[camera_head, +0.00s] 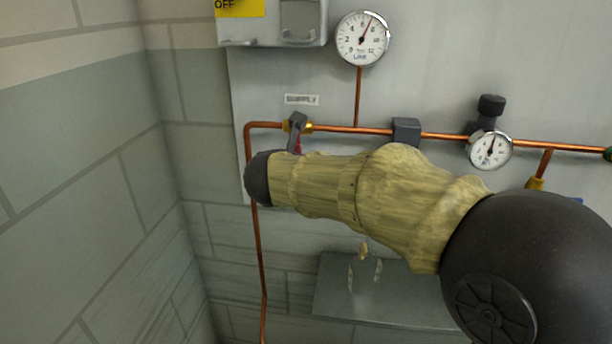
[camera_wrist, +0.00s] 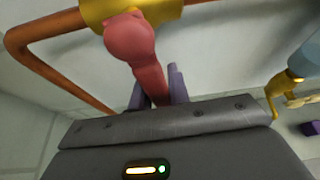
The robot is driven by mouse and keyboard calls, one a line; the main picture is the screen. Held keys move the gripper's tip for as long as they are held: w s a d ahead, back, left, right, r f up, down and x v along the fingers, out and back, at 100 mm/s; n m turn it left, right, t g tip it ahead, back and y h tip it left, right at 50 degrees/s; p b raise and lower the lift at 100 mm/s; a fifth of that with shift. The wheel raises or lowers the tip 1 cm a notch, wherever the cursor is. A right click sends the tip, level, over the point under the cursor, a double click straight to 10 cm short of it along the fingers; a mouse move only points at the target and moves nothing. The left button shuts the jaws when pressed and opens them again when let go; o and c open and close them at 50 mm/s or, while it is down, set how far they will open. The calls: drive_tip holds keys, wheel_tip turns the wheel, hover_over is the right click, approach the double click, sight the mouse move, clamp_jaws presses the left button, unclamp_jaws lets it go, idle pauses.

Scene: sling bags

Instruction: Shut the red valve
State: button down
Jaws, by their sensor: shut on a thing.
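The red valve handle (camera_wrist: 148,62) fills the upper middle of the wrist view. Its rounded end is at a brass body (camera_wrist: 160,12) on the copper pipe, and its lever runs down across the pipe's line. My gripper (camera_wrist: 156,80) is shut on the lever, with one finger on each side. In the head view only a sliver of the red handle (camera_head: 298,145) shows under the SUPPLY label (camera_head: 301,100). My sleeved arm and wrist hide the rest there. The brass body (camera_head: 307,127) shows just beside it on the pipe.
The copper pipe (camera_head: 350,129) runs along a grey panel (camera_head: 430,60) and bends down at left. A large gauge (camera_head: 362,39) stands above, a small gauge (camera_head: 490,150) at right. A grey box (camera_head: 270,22) is above; a grey shelf (camera_head: 345,295) is below. A block wall closes the left.

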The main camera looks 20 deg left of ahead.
drive_tip(key=shift+s+a+f+b, duration=0.1)
drive_tip(key=shift+a+f+b, duration=0.2)
drive_tip(key=shift+f, duration=0.15)
drive_tip(key=shift+m, duration=0.3)
drive_tip(key=c, duration=1.3)
unclamp_jaws()
drive_tip(key=shift+r, duration=0.2)
drive_tip(key=shift+s+r, duration=0.1)
drive_tip(key=shift+r, duration=0.05)
drive_tip(key=v, duration=1.1)
drive_tip(key=p+v, duration=0.1)
drive_tip(key=v, duration=0.5)
drive_tip(key=shift+s+d, duration=0.1)
drive_tip(key=shift+d, duration=0.15)
